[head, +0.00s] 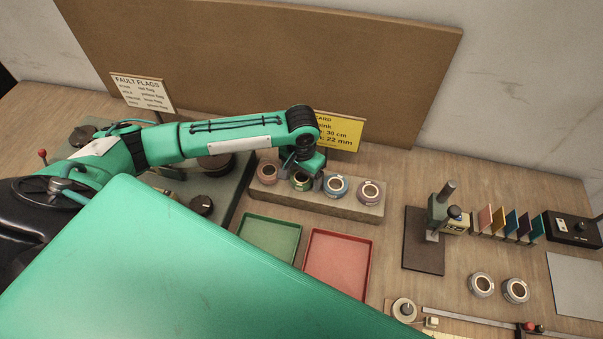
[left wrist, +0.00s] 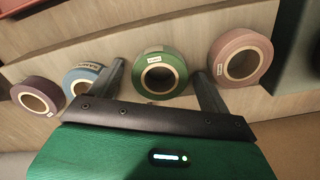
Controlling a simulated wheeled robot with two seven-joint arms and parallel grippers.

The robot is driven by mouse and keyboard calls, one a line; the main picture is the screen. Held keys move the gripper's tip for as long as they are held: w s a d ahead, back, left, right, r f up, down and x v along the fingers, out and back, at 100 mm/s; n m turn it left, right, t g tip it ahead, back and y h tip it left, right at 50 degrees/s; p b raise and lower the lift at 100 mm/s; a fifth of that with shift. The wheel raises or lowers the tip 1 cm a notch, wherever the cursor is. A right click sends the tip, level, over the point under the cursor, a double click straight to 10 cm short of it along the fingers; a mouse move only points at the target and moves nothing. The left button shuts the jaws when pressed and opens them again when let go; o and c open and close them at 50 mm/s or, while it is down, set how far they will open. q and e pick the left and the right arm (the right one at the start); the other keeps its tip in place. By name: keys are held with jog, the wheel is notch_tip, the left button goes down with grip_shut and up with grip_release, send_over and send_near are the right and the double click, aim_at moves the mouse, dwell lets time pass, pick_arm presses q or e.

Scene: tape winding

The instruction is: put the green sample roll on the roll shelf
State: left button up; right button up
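The green sample roll (head: 300,181) stands on a low grey block (head: 322,204), which looks like the roll shelf, in a row with other rolls. My left gripper (head: 305,175) is right above it and partly hides it in the head view. In the left wrist view the green roll (left wrist: 160,74) lies between the two open fingers of my left gripper (left wrist: 161,80). A small gap shows at the left finger; the right finger is very close to the roll, and I cannot tell if it touches. My right gripper is not in view.
A pink roll (head: 267,172) stands to the left of the green one, a blue roll (head: 335,186) and a mauve roll (head: 369,193) to the right. A green tray (head: 250,254) and a red tray (head: 360,285) lie in front, empty. A yellow card (head: 340,131) stands behind.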

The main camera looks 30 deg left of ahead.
pick_arm(q)
jog(key=shift+r, duration=0.1)
jog(key=shift+r, duration=0.3)
notch_tip(320, 180, up, 12)
jog(key=b, duration=0.2)
jog(key=shift+f, duration=0.2)
jog(key=shift+f, duration=0.1)
